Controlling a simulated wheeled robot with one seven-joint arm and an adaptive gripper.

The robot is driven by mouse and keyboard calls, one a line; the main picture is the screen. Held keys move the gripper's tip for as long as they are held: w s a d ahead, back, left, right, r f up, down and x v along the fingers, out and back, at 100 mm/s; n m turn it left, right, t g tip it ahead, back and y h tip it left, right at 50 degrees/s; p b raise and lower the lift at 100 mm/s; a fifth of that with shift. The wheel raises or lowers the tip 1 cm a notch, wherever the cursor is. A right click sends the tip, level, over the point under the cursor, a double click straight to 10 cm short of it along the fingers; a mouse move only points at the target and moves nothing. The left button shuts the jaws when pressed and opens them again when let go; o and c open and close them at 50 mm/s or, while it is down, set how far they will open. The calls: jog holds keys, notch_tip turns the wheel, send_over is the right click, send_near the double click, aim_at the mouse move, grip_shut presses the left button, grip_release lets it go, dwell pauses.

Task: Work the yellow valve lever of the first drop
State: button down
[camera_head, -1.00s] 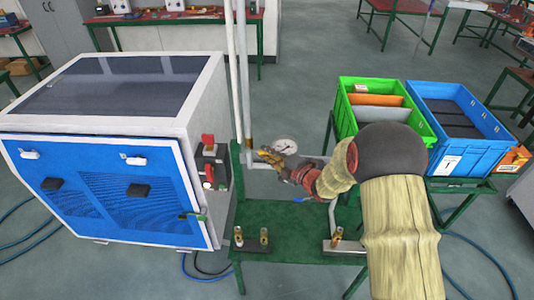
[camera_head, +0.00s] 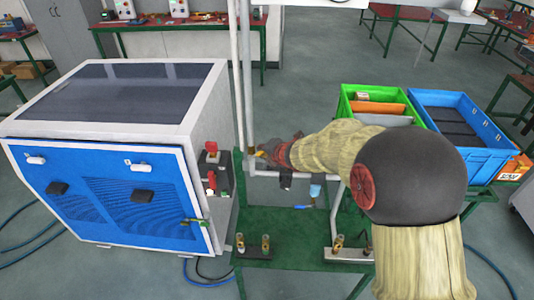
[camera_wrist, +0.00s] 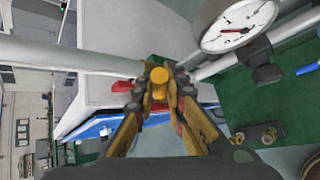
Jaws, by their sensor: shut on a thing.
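My gripper (camera_wrist: 160,88) has its yellow-brown fingers closed around a small yellow piece (camera_wrist: 158,76), which looks like the valve lever. It sits beside the grey vertical pipe. In the head view my gripper (camera_head: 264,153) is at the pipe junction, above the green table. My arm comes in from the right and covers much of it. The lever's full shape and angle are hidden by the fingers.
A round pressure gauge (camera_wrist: 237,22) is close beside the gripper. The blue-and-white generator cabinet (camera_head: 110,170) stands left. Brass fittings (camera_head: 265,245) stand on the green table (camera_head: 290,222). A green crate (camera_head: 343,104) and a blue crate (camera_head: 492,160) are at right.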

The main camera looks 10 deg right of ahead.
jog(key=a+r+n+h+p, duration=0.1)
jog(key=w+a+r+n+g+h+p, duration=0.1)
jog(key=h, duration=0.1)
jog(key=shift+a+g, duration=0.3)
jog(key=shift+a, duration=0.05)
jog(key=shift+w+a+r+n+g+h+p, duration=0.1)
jog(key=shift+a+r+n+g+h+p, duration=0.1)
jog(key=shift+a+h+p, duration=0.25)
jog(key=shift+w+a+r+n+g+h+p, duration=0.1)
jog(key=shift+a+n+h+p, duration=0.1)
jog(key=shift+h+p, duration=0.35)
jog(key=shift+w+a+f+n+g+h+p, duration=0.1)
jog(key=shift+w+a+n+g+h+p, duration=0.15)
jog(key=shift+a+n+h+p, duration=0.55)
jog(key=shift+d+m, duration=0.15)
jog(key=shift+m, duration=0.15)
jog(key=shift+s, duration=0.1)
jog(key=c, duration=1.9)
grip_release()
jog(key=shift+f, duration=0.1)
jog(key=shift+o, duration=0.5)
